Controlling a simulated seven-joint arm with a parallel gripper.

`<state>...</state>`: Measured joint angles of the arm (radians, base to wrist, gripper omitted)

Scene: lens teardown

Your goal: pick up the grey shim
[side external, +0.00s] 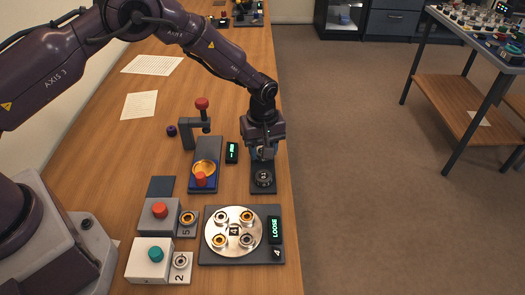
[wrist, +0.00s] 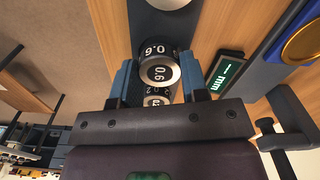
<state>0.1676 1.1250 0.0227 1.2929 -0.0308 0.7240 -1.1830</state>
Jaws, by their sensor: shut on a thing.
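My gripper (side external: 264,152) points down over a dark plate (side external: 257,190) at the table's right edge. A round dark piece with white marks (side external: 264,179) shows just below it in the side view. A smaller pale marked round face (wrist: 156,100) shows nearer the palm, partly hidden. The finger contact is hard to see, and I cannot tell whether the piece is clear of the plate.
A blue-grey fixture with a yellow ring (side external: 205,168) and a small green display (side external: 232,152) stand to the left. A round metal plate (side external: 233,232) with several ringed holes is in front, beside a LOOSE display (side external: 275,229). A red-knobbed clamp (side external: 202,104) rises behind the fixture.

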